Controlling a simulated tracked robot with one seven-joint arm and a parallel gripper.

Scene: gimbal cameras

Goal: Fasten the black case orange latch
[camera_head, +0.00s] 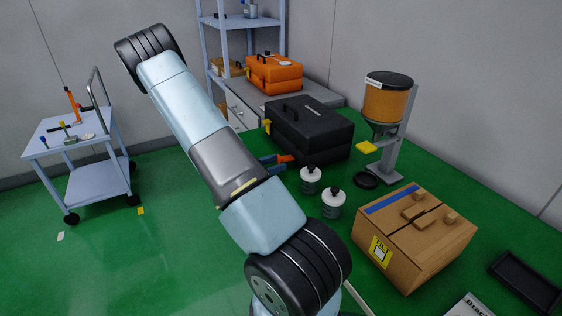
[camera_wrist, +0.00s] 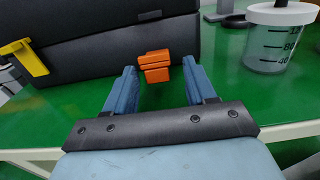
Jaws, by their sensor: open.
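The black case (camera_head: 322,132) stands closed on the green surface, its handle on top; its dark front wall fills the upper part of the wrist view (camera_wrist: 110,45). The orange latch (camera_wrist: 155,66) is low on the case's front and appears to stick out from it. It also shows as a small orange patch in the head view (camera_head: 286,158). A yellow latch (camera_wrist: 25,60) is on the left of the same side. My gripper (camera_wrist: 159,72) is open, its blue fingers on either side of the orange latch. I cannot tell whether either finger touches it.
A cardboard box (camera_head: 415,245), a dispenser (camera_head: 388,105) and a black tray (camera_head: 525,282) are further right. An orange case (camera_head: 274,75) sits behind. A trolley (camera_head: 95,180) stands left.

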